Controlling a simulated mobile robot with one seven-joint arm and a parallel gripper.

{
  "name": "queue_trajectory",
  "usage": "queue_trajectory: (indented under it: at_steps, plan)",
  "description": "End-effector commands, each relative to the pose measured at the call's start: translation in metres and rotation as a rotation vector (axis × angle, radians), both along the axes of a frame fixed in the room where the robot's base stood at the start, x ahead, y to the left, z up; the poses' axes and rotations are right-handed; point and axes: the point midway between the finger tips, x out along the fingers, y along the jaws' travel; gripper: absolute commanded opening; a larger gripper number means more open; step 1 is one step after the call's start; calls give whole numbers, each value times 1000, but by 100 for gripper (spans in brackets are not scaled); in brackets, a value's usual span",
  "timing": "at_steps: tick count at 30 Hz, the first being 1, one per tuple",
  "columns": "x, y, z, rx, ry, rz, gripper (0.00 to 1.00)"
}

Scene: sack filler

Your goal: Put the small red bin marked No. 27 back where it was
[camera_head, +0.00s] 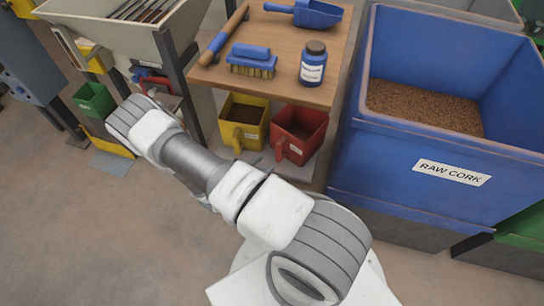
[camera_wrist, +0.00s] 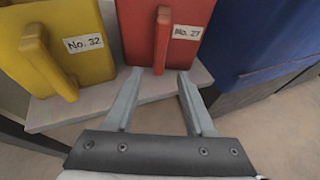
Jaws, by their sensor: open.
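The small red bin marked No. 27 (camera_head: 302,128) stands upright on the low shelf under the wooden table, to the right of a yellow bin (camera_head: 241,112). In the wrist view the red bin (camera_wrist: 187,50) shows its label and its handle, which faces me. My gripper (camera_wrist: 160,80) is open and empty. Its two fingers point at the red bin, with the lower end of the handle between and just beyond the fingertips. I cannot tell whether they touch it. In the head view my gripper is hidden.
The yellow bin, marked No. 32 (camera_wrist: 84,44), stands close on the left. The blue raw cork container (camera_head: 440,165) stands close on the right. A brush (camera_head: 251,62), a bottle (camera_head: 313,64) and a scoop (camera_head: 304,12) lie or stand on the table (camera_head: 283,87) above.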

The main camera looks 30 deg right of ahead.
Motion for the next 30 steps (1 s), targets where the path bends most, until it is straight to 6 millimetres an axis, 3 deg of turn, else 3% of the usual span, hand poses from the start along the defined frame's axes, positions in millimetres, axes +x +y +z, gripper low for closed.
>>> queue_trajectory:
  at_steps: [3, 8, 11, 19, 30]
  plan:
    - [-4, 15, 7, 1, -2, 2, 55]
    - [-5, 24, 15, 5, -12, -13, 55]
    - [1, 26, 34, 23, -51, -62, 55]
    - [15, 31, 126, 138, -243, -330, 55]
    - [-3, 37, 246, 369, -495, -701, 55]
